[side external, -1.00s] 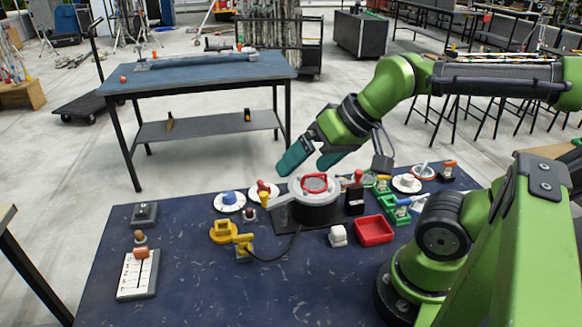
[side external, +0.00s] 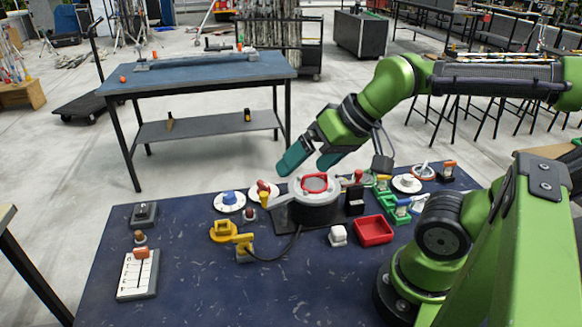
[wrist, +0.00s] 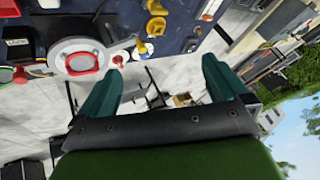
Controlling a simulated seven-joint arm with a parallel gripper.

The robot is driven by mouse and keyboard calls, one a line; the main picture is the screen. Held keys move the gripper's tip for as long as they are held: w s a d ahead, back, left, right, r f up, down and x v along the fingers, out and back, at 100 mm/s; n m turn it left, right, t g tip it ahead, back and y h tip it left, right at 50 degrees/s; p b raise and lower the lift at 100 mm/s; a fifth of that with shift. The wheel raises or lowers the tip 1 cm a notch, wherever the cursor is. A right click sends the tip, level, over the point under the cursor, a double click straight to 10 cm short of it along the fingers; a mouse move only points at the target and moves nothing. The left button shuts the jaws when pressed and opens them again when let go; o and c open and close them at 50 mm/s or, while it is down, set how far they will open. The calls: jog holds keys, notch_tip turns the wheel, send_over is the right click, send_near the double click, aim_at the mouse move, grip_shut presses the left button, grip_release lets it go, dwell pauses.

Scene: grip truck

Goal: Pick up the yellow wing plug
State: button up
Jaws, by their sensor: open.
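A yellow winged piece (side external: 223,231) lies on the dark blue table, left of the round grey fixture. A second yellow part (side external: 243,243) sits on a small base just in front of it. I cannot tell for certain which one is the wing plug. Yellow parts also show near the top of the wrist view (wrist: 157,27). My gripper (side external: 302,168) has teal fingers, spread and empty, above and behind the grey fixture, away from the yellow parts. The fingers also show apart in the wrist view (wrist: 162,62).
The round grey fixture (side external: 316,203) with a red handle stands mid-table, a black cable running from it. Blue (side external: 228,199) and red (side external: 264,189) knobs on white discs are behind the yellow parts. A red tray (side external: 374,231) is right. The front middle of the table is clear.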

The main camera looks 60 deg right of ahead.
jog(key=c, duration=0.8)
jog(key=n+g+h, duration=0.2)
jog(key=n+g, duration=0.5)
jog(key=n, duration=0.6)
send_over(243, 236)
jog(key=f, duration=1)
jog(key=w+f, duration=0.1)
jog(key=f, duration=0.4)
jog(key=shift+d+f, duration=0.15)
jog(key=shift+f, duration=0.2)
jog(key=shift+s+f, duration=0.25)
jog(key=shift+f, duration=1.1)
jog(key=shift+s+f, duration=0.2)
jog(key=shift+f, duration=1.1)
